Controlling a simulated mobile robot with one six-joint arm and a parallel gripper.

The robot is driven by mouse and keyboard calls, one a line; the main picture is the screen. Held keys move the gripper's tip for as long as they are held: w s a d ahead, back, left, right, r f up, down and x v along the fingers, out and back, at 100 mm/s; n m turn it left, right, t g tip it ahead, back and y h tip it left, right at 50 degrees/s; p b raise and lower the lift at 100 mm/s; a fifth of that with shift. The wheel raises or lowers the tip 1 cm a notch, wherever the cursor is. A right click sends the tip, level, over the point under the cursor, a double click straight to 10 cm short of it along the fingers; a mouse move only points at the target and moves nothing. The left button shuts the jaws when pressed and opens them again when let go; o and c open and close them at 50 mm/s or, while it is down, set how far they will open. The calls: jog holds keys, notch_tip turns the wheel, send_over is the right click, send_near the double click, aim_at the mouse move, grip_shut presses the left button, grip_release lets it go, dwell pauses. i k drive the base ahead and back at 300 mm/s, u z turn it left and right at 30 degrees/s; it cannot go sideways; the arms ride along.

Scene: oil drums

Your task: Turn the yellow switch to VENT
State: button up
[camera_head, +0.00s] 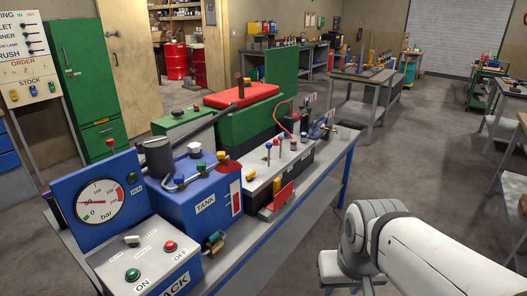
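A blue TANK unit (197,187) stands on the near part of the bench. I cannot tell which of these is the yellow switch, and no VENT lettering is readable. A grey control box (145,262) in front has a green ON button, a red button and a small pale switch. My white arm shows at the lower right; my gripper is not visible.
A blue gauge panel (97,203) marked in bar stands at the bench's left. Green and red boxes (240,95) stand behind. Open floor (430,170) lies to the right.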

aim_at(249, 178)
jog(key=i, duration=1.3)
jog(key=u, duration=0.55)
jog(key=k, duration=0.9)
jog(key=u, duration=0.15)
jog(key=i, duration=0.9)
jog(key=z, duration=0.1)
